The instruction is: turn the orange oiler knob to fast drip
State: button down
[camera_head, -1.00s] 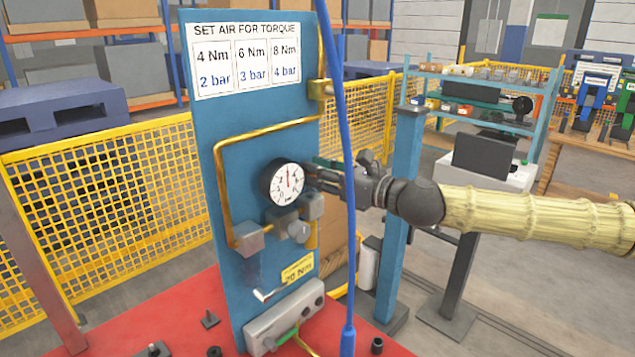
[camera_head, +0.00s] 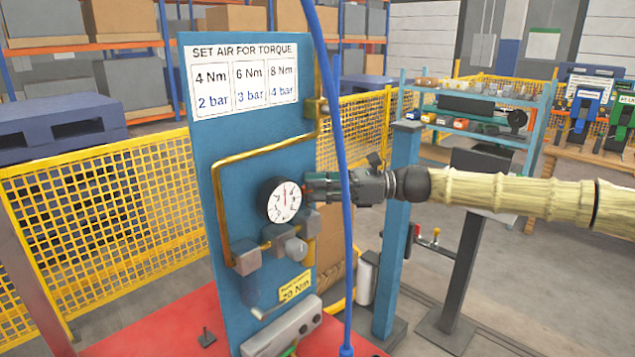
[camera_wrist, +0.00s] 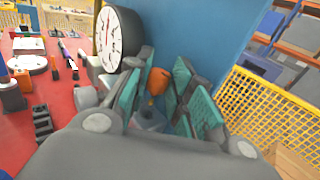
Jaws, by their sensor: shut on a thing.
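The orange oiler knob (camera_wrist: 157,82) shows in the wrist view between the teal-padded fingers of my gripper (camera_wrist: 162,74). The fingers are shut on it, one on each side. A grey and bluish part (camera_wrist: 150,117) sits below the knob, partly hidden by my fingers. In the head view my gripper (camera_head: 312,188) is just right of the round gauge, in front of the blue panel's right edge. The knob is hidden there. Any drip-setting marks are too small to tell.
The white-faced gauge (camera_head: 284,200) with a red needle stands close beside my fingers. It also shows in the wrist view (camera_wrist: 118,40). A blue hose (camera_head: 343,120) hangs in front of my gripper. Brass piping (camera_head: 262,148) runs on the blue panel (camera_head: 200,140).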

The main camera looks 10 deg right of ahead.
jog(key=shift+w+r+n+g+p, duration=0.15)
jog(key=shift+n+g+p, duration=0.35)
jog(key=shift+g, duration=0.5)
jog(key=shift+n+g, duration=0.3)
jog(key=c, duration=1.5)
grip_release()
jog(key=shift+d, duration=0.1)
jog(key=shift+c, duration=0.2)
jog(key=shift+f+b, duration=0.25)
jog(key=shift+b, duration=0.05)
